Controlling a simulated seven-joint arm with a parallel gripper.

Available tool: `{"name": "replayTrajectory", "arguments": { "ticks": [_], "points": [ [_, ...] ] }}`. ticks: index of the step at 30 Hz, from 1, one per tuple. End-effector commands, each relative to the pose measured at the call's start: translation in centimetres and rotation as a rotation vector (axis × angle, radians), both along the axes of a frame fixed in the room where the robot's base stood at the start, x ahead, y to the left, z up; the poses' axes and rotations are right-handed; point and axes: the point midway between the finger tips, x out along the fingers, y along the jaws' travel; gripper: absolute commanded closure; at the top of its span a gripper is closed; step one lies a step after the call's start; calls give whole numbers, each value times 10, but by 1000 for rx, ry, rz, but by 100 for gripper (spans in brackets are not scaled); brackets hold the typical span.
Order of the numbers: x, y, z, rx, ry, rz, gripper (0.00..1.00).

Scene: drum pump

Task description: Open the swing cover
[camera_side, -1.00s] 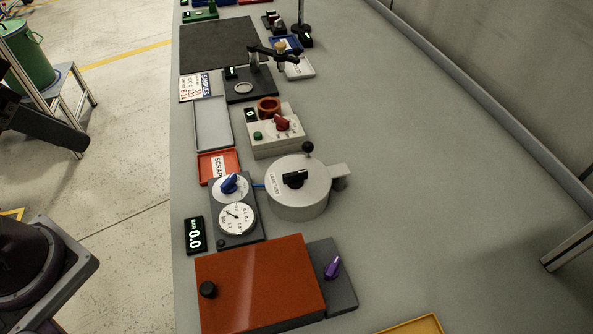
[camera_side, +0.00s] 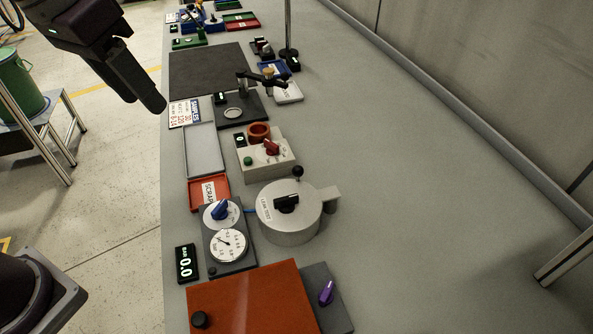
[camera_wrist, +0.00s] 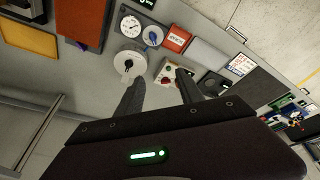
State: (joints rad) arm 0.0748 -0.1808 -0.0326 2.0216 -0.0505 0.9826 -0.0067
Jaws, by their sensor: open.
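Two things here have covers, and I cannot tell for sure which one is the swing cover. One is a flat orange-red plate (camera_side: 255,300) with a black knob (camera_side: 200,320) at its corner, lying over a dark base near the front. The other is a round grey leak test pot (camera_side: 290,215) with a black handle on its lid; it also shows in the wrist view (camera_wrist: 131,62). Both look closed. My gripper (camera_side: 146,96) is raised at the upper left, beyond the bench's left edge and away from both. In the wrist view my gripper (camera_wrist: 160,88) is open and empty.
A dial panel (camera_side: 228,245) with a blue knob stands left of the pot. A purple knob (camera_side: 326,292) sits right of the orange-red plate. A red scrap tray (camera_side: 208,193) and a grey tray (camera_side: 204,150) lie behind. The bench's right side is clear.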

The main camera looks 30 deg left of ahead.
Motion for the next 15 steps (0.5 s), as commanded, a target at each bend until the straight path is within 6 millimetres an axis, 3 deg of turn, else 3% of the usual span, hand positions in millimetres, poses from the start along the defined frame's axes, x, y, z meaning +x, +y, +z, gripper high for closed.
{"name": "replayTrajectory", "arguments": {
  "ticks": [1, 3, 6, 9, 12, 15],
  "points": [
    [34, -14, -9, -11, 51, -23, 56],
    [78, -37, -27, -27, 114, -55, 56],
    [132, -71, -69, -55, 201, -93, 56],
    [165, -100, -115, -79, 270, -119, 56],
    [181, -118, -148, -94, 314, -135, 56],
    [188, -125, -165, -101, 332, -139, 56]
  ]
}}
